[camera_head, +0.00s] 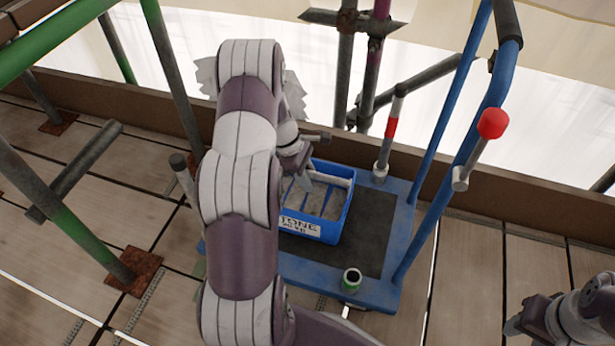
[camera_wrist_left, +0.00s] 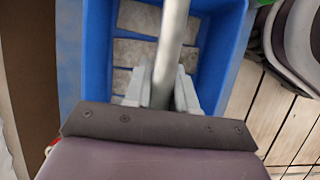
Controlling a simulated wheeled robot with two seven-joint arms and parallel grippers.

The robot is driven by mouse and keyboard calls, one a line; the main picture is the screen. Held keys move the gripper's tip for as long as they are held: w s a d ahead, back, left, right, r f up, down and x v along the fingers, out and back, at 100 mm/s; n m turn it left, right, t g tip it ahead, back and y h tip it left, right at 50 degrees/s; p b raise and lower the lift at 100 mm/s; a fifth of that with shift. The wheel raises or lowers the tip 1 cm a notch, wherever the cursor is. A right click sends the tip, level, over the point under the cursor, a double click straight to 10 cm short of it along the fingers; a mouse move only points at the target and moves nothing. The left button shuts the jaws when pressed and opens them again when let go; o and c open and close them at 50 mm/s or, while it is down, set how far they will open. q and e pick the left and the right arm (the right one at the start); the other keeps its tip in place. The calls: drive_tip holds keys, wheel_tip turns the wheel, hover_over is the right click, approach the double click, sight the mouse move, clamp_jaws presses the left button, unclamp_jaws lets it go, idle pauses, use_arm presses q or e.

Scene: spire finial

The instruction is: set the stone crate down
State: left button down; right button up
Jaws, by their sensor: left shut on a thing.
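The stone crate (camera_head: 328,236) is an open blue box with a white label reading "STONE" and grey stone blocks inside. It is over the dark mat (camera_head: 382,237) of a blue trolley; I cannot tell whether its bottom touches. My left gripper (camera_head: 302,181) is above the crate, shut on its grey handle bar (camera_wrist_left: 173,35), which runs over the blocks in the left wrist view. My left arm hides the crate's left side in the head view. My right gripper (camera_head: 530,325) is at the lower right, away from the crate, its jaws unclear.
The trolley's blue push frame (camera_head: 432,220) rises on the right, with a red-capped post (camera_head: 491,124) beside it. Green and grey scaffold poles (camera_head: 70,222) stand left. Plank flooring is mostly clear.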

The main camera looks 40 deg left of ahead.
use_arm(q)
drive_tip(key=shift+f, duration=0.6)
drive_tip(key=c, duration=0.8)
unclamp_jaws()
drive_tip(key=shift+c, duration=0.2)
drive_tip(key=p+v, duration=0.7)
drive_tip(key=v, duration=0.5)
drive_tip(key=shift+r, duration=0.15)
drive_tip(key=shift+a+r, duration=0.1)
drive_tip(key=shift+r, duration=0.05)
